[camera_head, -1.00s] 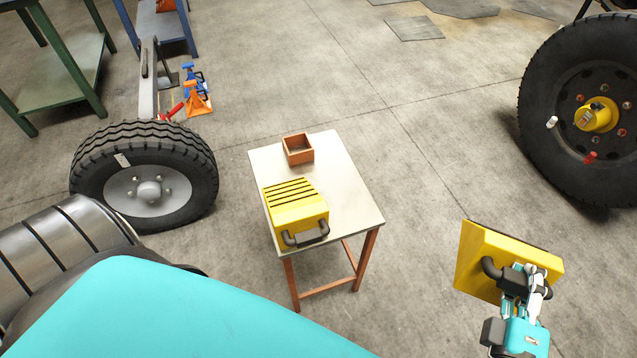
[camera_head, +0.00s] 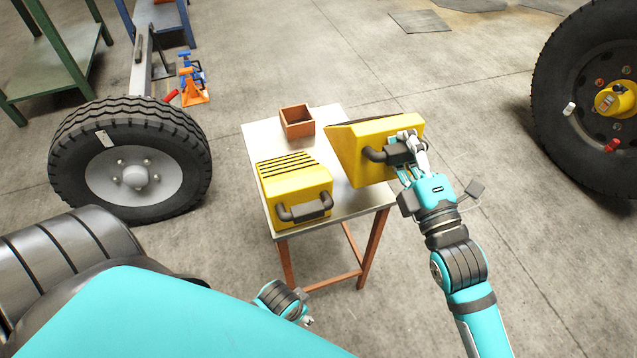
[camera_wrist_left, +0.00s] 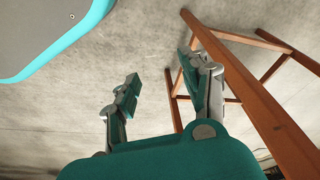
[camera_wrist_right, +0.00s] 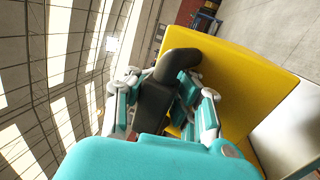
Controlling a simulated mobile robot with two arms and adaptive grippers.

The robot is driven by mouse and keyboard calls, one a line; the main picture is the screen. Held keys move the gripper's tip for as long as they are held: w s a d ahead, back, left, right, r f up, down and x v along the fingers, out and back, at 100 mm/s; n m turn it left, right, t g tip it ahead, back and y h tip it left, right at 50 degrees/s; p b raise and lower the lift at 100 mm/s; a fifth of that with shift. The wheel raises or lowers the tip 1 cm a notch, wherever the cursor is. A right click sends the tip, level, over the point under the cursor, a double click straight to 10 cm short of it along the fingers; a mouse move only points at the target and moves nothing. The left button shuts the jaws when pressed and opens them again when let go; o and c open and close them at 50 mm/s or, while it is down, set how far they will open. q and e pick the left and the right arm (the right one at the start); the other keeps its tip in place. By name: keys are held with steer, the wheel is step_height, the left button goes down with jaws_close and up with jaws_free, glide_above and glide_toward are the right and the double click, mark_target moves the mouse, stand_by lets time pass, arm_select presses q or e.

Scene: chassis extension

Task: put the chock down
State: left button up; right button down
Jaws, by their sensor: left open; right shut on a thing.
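My right gripper (camera_head: 412,158) is shut on the dark handle of a yellow wheel chock (camera_head: 376,134). In the head view this chock overlaps the right part of the small table (camera_head: 337,206); I cannot tell whether it touches the top. The right wrist view shows the handle (camera_wrist_right: 180,62) between the fingers and the yellow body (camera_wrist_right: 240,85) behind. A second yellow chock (camera_head: 290,185) with black stripes stands on the table's front left, its handle facing me. My left gripper (camera_wrist_left: 158,90) is open and empty, low near the table's wooden legs (camera_wrist_left: 245,85).
An open orange-brown box (camera_head: 297,121) stands at the table's back. A wheel (camera_head: 135,160) is on the left, with orange and blue jack stands (camera_head: 192,85) behind it. A large tyre (camera_head: 570,120) stands at the right. A green bench (camera_head: 60,70) is at the far left.

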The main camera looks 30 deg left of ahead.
steer(key=shift+w+a+f+n+g+y+b, duration=0.25)
steer(key=shift+a+f+n+g+y+b, duration=0.15)
steer(key=shift+a+y, duration=0.25)
steer(key=b, duration=0.1)
glide_above(386, 180)
steer(key=f, duration=0.5)
steer(key=shift+w+a, duration=0.15)
steer(key=shift+w, duration=0.25)
steer(key=shift+f+b, duration=0.7)
steer(key=shift+f, duration=1.85)
arm_select(q)
steer(key=w+v, duration=0.2)
steer(key=v, duration=0.8)
steer(key=shift+w+r+t, duration=0.3)
steer(key=shift+w+r, duration=0.1)
steer(key=shift+w, duration=0.05)
steer(key=shift+d, duration=0.1)
arm_select(e)
steer(key=c, duration=1.7)
jaws_free()
steer(key=shift+f, duration=0.3)
steer(key=shift+c, duration=0.2)
steer(key=o, duration=0.5)
steer(key=shift+r, duration=0.1)
steer(key=shift+o, duration=0.2)
steer(key=shift+s, duration=0.1)
